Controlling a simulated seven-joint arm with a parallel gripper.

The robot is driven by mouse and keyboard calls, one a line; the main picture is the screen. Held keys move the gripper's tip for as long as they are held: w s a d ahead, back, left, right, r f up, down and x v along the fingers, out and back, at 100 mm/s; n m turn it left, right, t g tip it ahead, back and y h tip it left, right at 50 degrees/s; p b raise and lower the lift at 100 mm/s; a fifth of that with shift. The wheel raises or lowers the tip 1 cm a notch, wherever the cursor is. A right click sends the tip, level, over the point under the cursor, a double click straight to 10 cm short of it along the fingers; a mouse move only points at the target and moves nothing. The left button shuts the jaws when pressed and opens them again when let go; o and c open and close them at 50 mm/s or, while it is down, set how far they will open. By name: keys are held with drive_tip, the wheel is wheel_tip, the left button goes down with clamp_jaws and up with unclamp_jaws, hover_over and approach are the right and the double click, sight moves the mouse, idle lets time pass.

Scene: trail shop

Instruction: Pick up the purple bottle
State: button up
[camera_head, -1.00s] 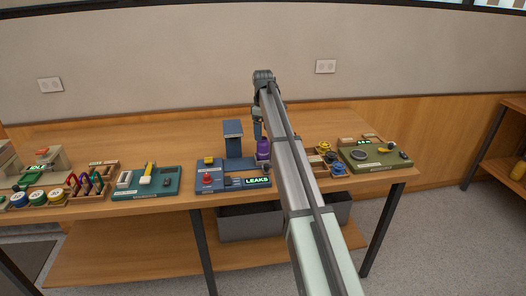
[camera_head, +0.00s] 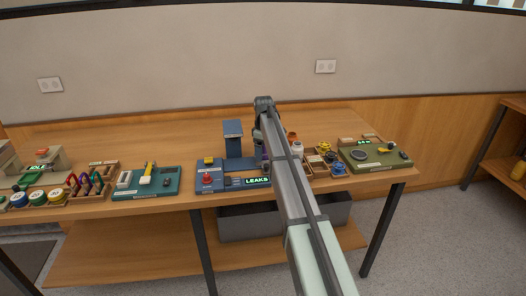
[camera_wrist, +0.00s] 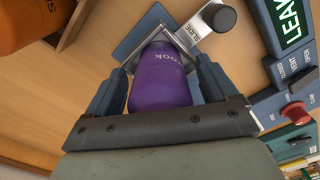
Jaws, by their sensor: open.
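The purple bottle (camera_wrist: 160,80) shows in the wrist view between the two fingers of my gripper (camera_wrist: 160,88), with lettering on its side. The fingers stand open on either side of it; I cannot tell whether they touch it. The far end of the bottle is at a grey square frame by a slide part labelled "SLIDE" (camera_wrist: 188,38). In the head view my arm hides nearly all of the bottle and the gripper.
A green board (camera_head: 374,156) and small trays (camera_head: 318,161) lie to the right. An orange-brown object (camera_wrist: 22,22) is close in the wrist view.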

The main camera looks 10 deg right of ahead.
drive_tip(key=shift+c, duration=0.4)
drive_tip(key=c, duration=1.2)
drive_tip(key=shift+o, duration=0.2)
drive_tip(key=shift+r, duration=0.15)
